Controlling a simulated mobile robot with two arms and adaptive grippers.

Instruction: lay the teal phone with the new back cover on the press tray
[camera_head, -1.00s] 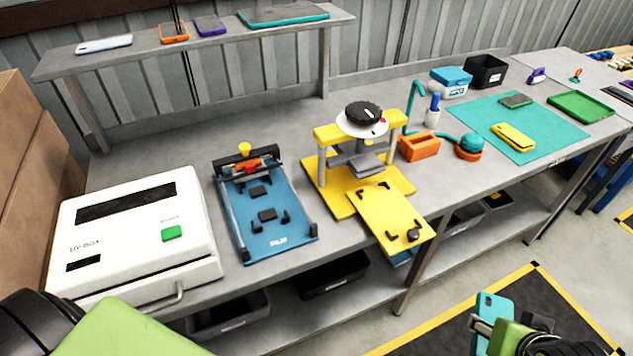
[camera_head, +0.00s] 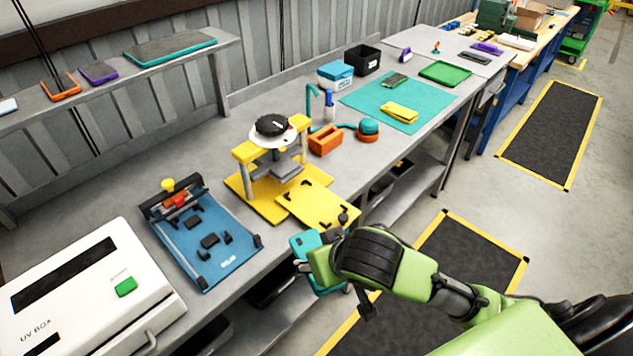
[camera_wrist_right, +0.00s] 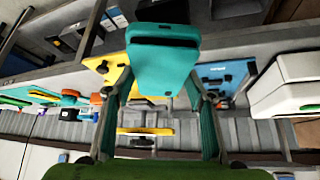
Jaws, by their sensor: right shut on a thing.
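My right gripper (camera_head: 312,264) is shut on the teal phone (camera_head: 303,243) and holds it in the air just off the bench's front edge. In the right wrist view the phone (camera_wrist_right: 165,68) sits between the two fingertips, its camera end pointing up. The yellow press tray (camera_head: 318,204) sticks out from the press (camera_head: 275,165), with black corner stops and a dark knob at its front. The tray looks empty, and the phone is in front of it, apart from it in the head view. In the wrist view the phone hides part of the yellow press area. My left gripper is out of view.
A blue fixture (camera_head: 205,245) and the white UV box (camera_head: 85,295) stand left of the press. An orange holder (camera_head: 325,140) and a teal mat (camera_head: 375,112) with a yellow phone (camera_head: 399,113) lie to its right. The floor in front of the bench is clear.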

